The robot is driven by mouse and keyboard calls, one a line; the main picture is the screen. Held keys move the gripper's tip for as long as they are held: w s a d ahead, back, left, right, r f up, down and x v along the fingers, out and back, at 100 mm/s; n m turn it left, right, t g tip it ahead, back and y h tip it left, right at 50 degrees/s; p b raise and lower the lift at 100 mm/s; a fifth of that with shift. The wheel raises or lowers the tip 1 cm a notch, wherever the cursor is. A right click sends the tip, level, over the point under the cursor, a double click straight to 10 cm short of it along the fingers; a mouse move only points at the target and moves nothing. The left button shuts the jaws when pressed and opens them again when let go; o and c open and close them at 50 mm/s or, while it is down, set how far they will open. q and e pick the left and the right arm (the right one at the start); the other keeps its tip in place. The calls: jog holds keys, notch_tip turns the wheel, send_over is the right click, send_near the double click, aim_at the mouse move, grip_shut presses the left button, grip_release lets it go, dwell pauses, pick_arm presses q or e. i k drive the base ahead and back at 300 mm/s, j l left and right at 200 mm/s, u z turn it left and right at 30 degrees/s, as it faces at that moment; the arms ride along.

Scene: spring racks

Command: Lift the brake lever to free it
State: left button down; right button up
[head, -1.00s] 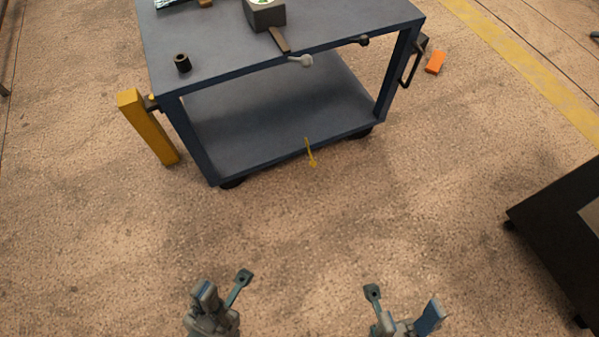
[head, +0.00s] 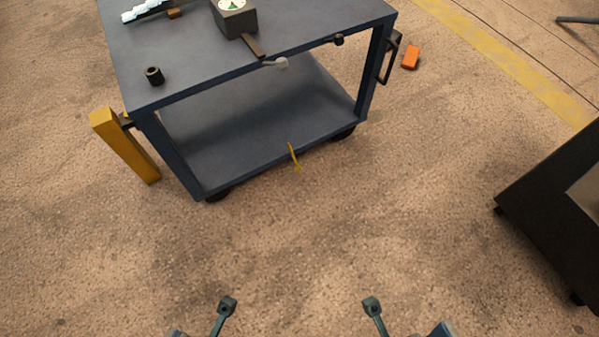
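A blue-grey two-shelf cart (head: 132,60) stands ahead, in the upper left of the head view. A small curved yellow lever (head: 295,157) hangs at the front edge of its lower shelf and looks like the brake lever. Its lower end points down toward the floor. My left gripper (head: 199,319) and my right gripper (head: 406,318) are at the bottom edge, partly cut off. Both have their fingers spread, with nothing between them. Both are well apart from the cart and the lever.
A yellow post-like block (head: 125,146) is at the cart's left side. On top are a grey box with a dial (head: 235,20) and a black cylinder (head: 154,75). An orange block (head: 411,57) lies on the floor. A dark unit (head: 545,205) stands right. Floor between is clear.

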aim_at(298, 167)
jog(key=u, duration=0.25)
jog(key=i+l+u, duration=0.4)
jog(key=l, duration=0.15)
jog(key=i+l+u, duration=0.2)
jog(key=l, duration=0.15)
jog(key=l+u, duration=0.15)
jog(key=l, duration=0.15)
jog(key=i+l, duration=0.2)
jog(key=l, duration=0.15)
jog(key=i+l, duration=0.15)
jog(key=l, duration=0.2)
jog(key=i+l, duration=0.2)
jog(key=l, duration=0.15)
jog(key=i+l+u, duration=0.1)
jog(key=l, duration=0.25)
jog(key=i+l, duration=0.45)
jog(key=l, duration=0.25)
jog(key=i+l, duration=0.15)
jog(key=l, duration=0.2)
